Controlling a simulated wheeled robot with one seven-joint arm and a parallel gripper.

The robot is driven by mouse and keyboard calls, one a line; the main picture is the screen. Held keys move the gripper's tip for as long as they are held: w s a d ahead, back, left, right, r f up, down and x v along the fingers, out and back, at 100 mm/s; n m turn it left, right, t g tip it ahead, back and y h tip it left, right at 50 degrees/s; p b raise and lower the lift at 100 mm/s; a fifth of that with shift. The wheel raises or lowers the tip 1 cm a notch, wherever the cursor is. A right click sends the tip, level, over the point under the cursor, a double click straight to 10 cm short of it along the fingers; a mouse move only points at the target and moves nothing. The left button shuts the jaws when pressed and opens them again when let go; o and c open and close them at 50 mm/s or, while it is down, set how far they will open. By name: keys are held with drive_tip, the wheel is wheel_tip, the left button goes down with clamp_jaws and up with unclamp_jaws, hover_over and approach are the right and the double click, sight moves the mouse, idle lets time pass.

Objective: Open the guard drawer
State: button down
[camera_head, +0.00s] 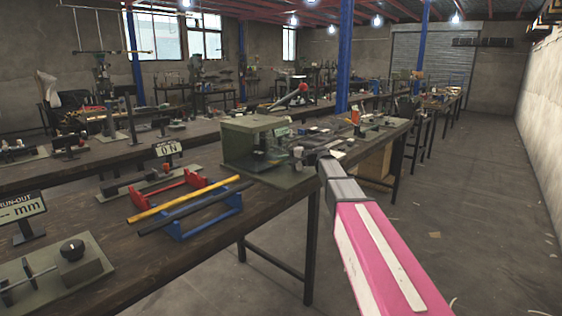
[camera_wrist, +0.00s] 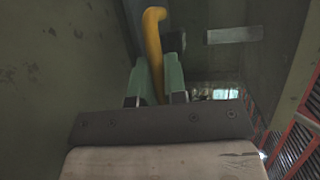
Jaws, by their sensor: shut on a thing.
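In the wrist view my gripper (camera_wrist: 157,72) has its two green fingers closed on a yellow bent handle (camera_wrist: 154,30), taken to be the guard drawer's handle. The handle curves over beyond the fingertips, against a dull green surface. In the head view the grey-green press housing (camera_head: 236,142), with a clear front part, stands on the bench just left of my arm's end. My fingers and the handle do not show clearly there. I cannot tell how far the guard drawer is out.
On the near bench (camera_head: 190,262) lie a red and blue rack (camera_head: 205,219) with yellow and black rods, and a run-out display (camera_head: 24,208). More benches with tools stand behind. The concrete floor (camera_head: 470,220) at right is mostly clear.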

drive_tip(key=s+d, duration=0.9)
drive_tip(key=d, duration=0.3)
drive_tip(key=shift+s, duration=0.2)
drive_tip(key=c, duration=1.5)
unclamp_jaws()
drive_tip(key=shift+o, duration=0.2)
drive_tip(key=shift+d, duration=0.1)
drive_tip(key=v, duration=1)
drive_tip(key=shift+s+d, duration=0.15)
drive_tip(key=shift+d, duration=0.15)
